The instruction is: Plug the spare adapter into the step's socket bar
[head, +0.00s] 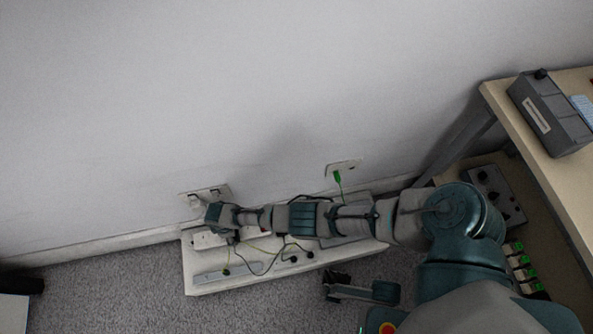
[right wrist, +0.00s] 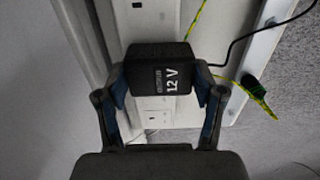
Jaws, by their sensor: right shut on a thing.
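My right gripper (right wrist: 162,92) is shut on a black adapter (right wrist: 160,72) marked "12 V", one finger on each side of it. In the right wrist view a white socket bar (right wrist: 152,108) runs below and behind the adapter. I cannot tell whether the adapter touches it. In the head view my right arm reaches from the right across the white step (head: 205,289), with its end over the step's left part. The adapter cannot be made out there. Part of a white bar (head: 206,241) shows below that end.
A wall socket plate (head: 192,199) is above the step's left end, and another (head: 344,167) holds a green plug. Dark and yellow-green cables (head: 262,268) cross the step. A wooden bench (head: 545,165) with a grey box (head: 548,113) stands right. Carpet lies in front.

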